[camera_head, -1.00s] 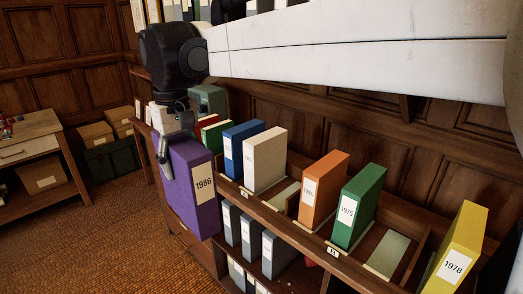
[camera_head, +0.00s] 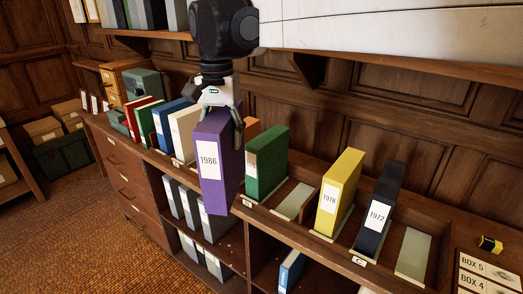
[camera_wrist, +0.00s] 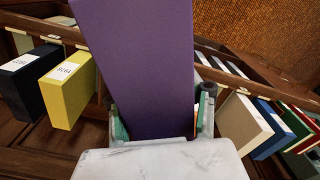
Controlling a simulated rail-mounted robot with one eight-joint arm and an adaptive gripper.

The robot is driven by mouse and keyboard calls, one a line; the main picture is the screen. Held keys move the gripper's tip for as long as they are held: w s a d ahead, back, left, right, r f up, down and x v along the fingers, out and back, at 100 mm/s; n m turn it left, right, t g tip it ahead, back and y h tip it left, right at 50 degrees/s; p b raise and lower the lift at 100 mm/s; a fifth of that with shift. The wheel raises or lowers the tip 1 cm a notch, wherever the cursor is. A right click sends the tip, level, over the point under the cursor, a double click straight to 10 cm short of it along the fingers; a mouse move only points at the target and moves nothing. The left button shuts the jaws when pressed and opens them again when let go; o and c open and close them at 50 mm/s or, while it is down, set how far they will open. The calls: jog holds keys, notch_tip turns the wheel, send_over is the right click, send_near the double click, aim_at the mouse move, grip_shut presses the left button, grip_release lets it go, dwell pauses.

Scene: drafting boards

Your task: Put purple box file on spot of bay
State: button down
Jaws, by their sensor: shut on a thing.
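The purple box file (camera_head: 211,175), labelled 1986, hangs upright from my gripper (camera_head: 222,108), in front of the shelf row. My gripper is shut on its top part; in the wrist view the purple box file (camera_wrist: 140,60) sits between the two fingers (camera_wrist: 160,125). The shelf top is split into bays with pale green spots. One empty spot (camera_head: 293,200) lies between the green file (camera_head: 266,165) and the yellow file (camera_head: 338,195). Another empty spot (camera_head: 413,254) lies right of the dark 1972 file (camera_head: 379,208). The purple file hides part of the row behind it.
An orange file (camera_head: 252,130) stands partly hidden behind the purple one, and white (camera_head: 186,132), blue (camera_head: 165,127) and other files stand to its left. Grey files fill lower shelves (camera_head: 213,222). Box labels (camera_head: 488,272) and a small yellow object (camera_head: 490,244) are at the right.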

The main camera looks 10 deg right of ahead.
jog(key=w+d+f+m+p, duration=0.3)
jog(key=w+d, duration=0.3)
jog(key=d, duration=0.5)
jog(key=w+d+f+m+p, duration=0.25)
jog(key=w+d+p, duration=0.2)
jog(key=d, duration=0.65)
notch_tip(320, 180, down, 11)
jog(key=shift+w, duration=0.35)
jog(key=c, duration=1.4)
grip_release()
jog(key=shift+f, duration=0.1)
jog(key=o, duration=0.4)
jog(key=shift+o, duration=0.2)
